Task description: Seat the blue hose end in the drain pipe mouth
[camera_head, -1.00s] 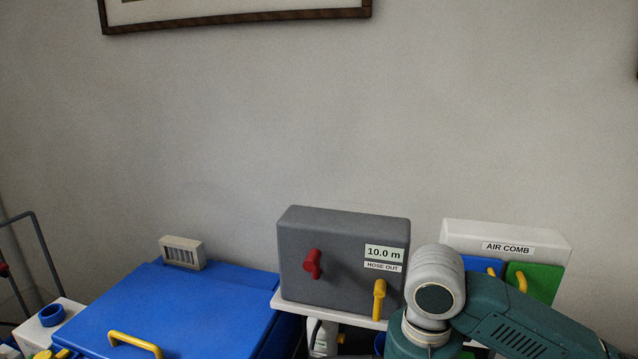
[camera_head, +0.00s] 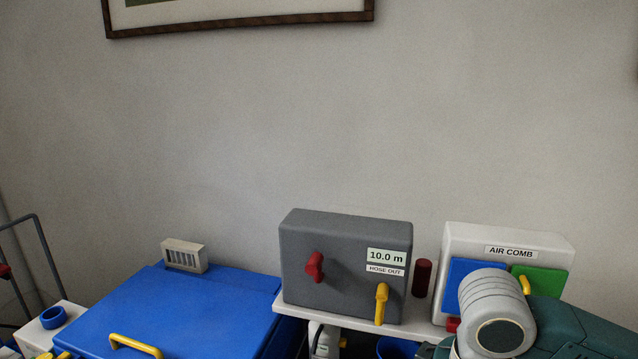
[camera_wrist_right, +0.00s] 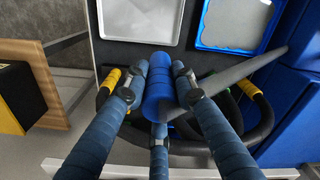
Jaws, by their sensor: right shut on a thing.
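In the right wrist view, the three fingers of my right gripper (camera_wrist_right: 160,70) are shut around a blue cylinder, the blue hose end (camera_wrist_right: 158,98). A dark grey hose-like length (camera_wrist_right: 240,71) runs off to the right behind it. In the head view only my right arm shows, at the lower right; its fingers are below the frame. I cannot make out the drain pipe mouth for certain. My left gripper is in neither view.
A grey box (camera_head: 345,250) reading 10.0 m stands on a white shelf beside the AIR COMB unit (camera_head: 510,240). A blue lid (camera_head: 190,310) lies left. A blue ring (camera_head: 52,317) sits on a white block. The wrist view shows trays (camera_wrist_right: 235,22) and black loops with yellow grips (camera_wrist_right: 250,89).

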